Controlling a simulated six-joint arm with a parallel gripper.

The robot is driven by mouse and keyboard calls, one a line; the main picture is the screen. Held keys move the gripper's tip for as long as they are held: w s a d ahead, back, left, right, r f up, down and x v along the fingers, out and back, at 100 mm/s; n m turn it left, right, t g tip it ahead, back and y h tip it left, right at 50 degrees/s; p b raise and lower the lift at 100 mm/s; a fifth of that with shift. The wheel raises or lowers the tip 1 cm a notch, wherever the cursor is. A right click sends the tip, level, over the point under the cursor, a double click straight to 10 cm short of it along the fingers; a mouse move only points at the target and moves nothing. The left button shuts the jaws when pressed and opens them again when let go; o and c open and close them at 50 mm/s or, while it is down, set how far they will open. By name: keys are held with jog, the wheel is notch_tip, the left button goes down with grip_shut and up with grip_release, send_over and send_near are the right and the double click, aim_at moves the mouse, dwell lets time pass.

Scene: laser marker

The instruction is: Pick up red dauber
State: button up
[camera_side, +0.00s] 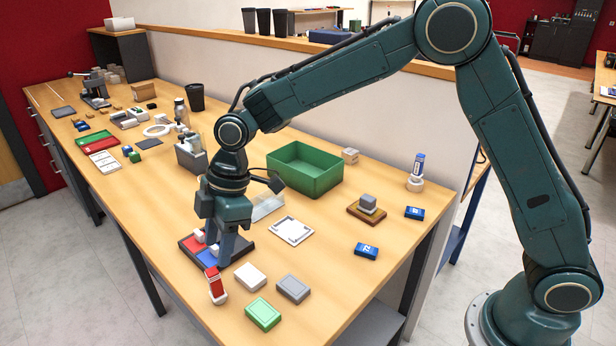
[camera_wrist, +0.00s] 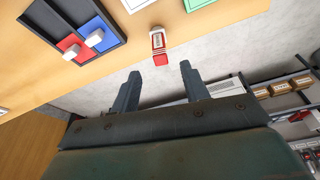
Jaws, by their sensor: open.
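My gripper (camera_side: 220,260) points down by the tray, behind the dauber in the side view. In the wrist view my gripper (camera_wrist: 159,68) has its fingers apart with nothing between them.
The dark tray (camera_wrist: 119,37) holds a red and a blue pad with white-topped pieces. White (camera_side: 250,276), grey (camera_side: 292,289) and green (camera_side: 263,314) blocks sit right of the dauber. A green bin (camera_side: 305,170) stands behind. The table edge is close to the dauber.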

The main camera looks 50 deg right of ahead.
aim_at(212, 271)
jog(key=shift+x, duration=1.75)
jog(key=shift+f, duration=0.1)
jog(key=shift+x, duration=2.55)
jog(key=shift+a, duration=0.15)
grip_shut()
